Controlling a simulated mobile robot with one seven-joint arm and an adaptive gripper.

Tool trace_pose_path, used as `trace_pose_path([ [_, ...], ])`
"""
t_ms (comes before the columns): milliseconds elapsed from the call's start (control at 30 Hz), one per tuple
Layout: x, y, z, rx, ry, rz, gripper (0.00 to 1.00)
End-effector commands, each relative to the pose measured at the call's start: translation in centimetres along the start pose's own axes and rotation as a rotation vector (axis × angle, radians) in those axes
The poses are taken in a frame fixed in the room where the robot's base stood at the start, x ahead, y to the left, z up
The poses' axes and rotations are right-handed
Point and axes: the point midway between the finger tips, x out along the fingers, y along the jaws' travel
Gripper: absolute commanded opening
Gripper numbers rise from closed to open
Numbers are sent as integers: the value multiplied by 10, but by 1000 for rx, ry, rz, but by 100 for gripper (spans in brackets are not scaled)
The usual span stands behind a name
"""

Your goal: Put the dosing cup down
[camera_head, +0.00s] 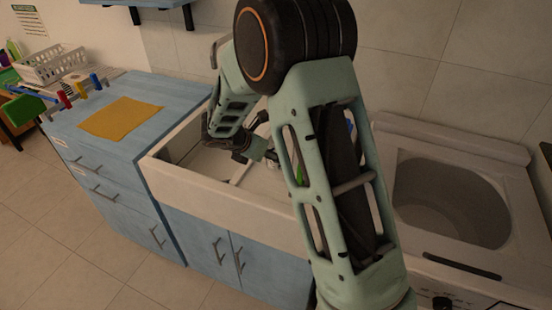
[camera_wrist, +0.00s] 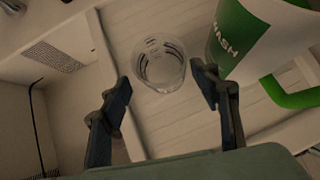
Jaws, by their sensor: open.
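The dosing cup (camera_wrist: 160,64) is a small clear cup with dark markings. In the wrist view it stands on a pale ribbed surface (camera_wrist: 185,122), just beyond my fingertips. My gripper (camera_wrist: 163,88) is open, with one finger on each side of the cup's near part and a gap to each finger. In the head view my gripper (camera_head: 255,150) is over the white sink; I cannot make out the cup there, as my arm hides much of that area.
A green and white container marked "WASH" (camera_wrist: 262,38) stands close to the right finger. The white sink (camera_head: 225,187) has raised walls. A blue counter with an orange cloth (camera_head: 120,117) is at left. A top-loading washer (camera_head: 450,200) is at right.

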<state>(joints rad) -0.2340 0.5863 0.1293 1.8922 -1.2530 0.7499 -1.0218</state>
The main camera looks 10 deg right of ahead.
Motion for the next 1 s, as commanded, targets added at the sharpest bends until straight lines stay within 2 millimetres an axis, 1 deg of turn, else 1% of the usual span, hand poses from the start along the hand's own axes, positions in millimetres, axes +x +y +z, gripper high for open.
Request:
trace_pose_path([
  [100, 19, -4, 4, 1, 1, -6, 56],
  [200, 34, -4, 5, 0, 2, -4, 56],
  [300, 43, -4, 5, 1, 1, -4, 56],
  [400, 47, -4, 5, 1, 1, -3, 56],
  [567, 47, -4, 5, 1, 0, -2, 56],
  [667, 46, -4, 5, 1, 0, -2, 48],
  [900, 46, -4, 5, 1, 0, -2, 21],
  [933, 46, -4, 5, 1, 0, -2, 19],
  [967, 46, -4, 5, 1, 0, -2, 15],
  [1000, 46, -4, 5, 1, 0, -2, 15],
])
